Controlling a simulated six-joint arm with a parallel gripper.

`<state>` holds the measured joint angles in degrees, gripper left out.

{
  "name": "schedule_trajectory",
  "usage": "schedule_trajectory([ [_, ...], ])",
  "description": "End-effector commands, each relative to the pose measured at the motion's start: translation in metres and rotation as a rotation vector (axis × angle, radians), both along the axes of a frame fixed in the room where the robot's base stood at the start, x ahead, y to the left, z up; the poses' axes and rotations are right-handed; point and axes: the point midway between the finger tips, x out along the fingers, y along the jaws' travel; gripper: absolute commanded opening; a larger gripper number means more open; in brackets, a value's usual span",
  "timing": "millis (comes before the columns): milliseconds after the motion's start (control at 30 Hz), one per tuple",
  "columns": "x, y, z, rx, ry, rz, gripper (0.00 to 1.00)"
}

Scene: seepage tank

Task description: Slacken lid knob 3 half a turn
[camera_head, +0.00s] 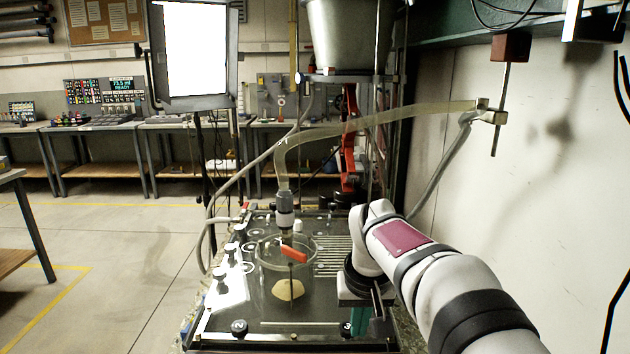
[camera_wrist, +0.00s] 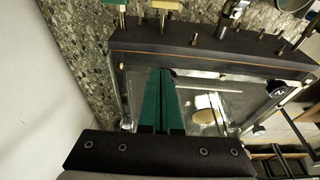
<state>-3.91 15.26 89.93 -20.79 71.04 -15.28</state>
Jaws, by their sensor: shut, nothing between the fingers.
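My gripper (camera_head: 359,326) has green fingers and hangs over the near right part of the glass-topped tank lid (camera_head: 270,305). In the wrist view the fingers (camera_wrist: 161,72) lie together, shut with nothing between them. A dark knob (camera_head: 346,328) stands close by the fingers at the lid's near right corner; its number is too small to read surely, and the fingers partly crowd it. Another dark knob (camera_head: 239,327), marked 2, sits at the near left corner and also shows in the wrist view (camera_wrist: 278,88). No knob is visibly held.
A clear round vessel (camera_head: 270,258) with an orange-red handle (camera_head: 293,254) stands on the lid. White-based valves (camera_head: 220,280) line the left edge. A translucent hose (camera_head: 350,125) arches above. A white wall (camera_head: 540,190) bounds the right side; open floor lies left.

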Motion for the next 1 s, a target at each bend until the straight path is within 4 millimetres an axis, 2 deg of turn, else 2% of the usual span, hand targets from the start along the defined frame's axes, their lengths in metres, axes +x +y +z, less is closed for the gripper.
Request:
schedule_trajectory([
  [100,0.000,0.000,0.020,0.000,-0.002,0.000,0.00],
  [200,0.000,0.000,0.032,0.000,0.000,0.000,0.00],
  [500,0.000,0.001,0.036,0.000,0.002,0.000,0.00],
  [567,0.000,0.005,0.038,0.000,0.001,0.002,0.00],
  [700,0.002,0.028,0.045,0.000,0.002,0.002,0.00],
  [833,0.002,0.027,0.031,-0.001,0.005,0.001,0.00],
  [1000,0.001,0.027,0.002,0.000,0.006,0.000,0.00],
])
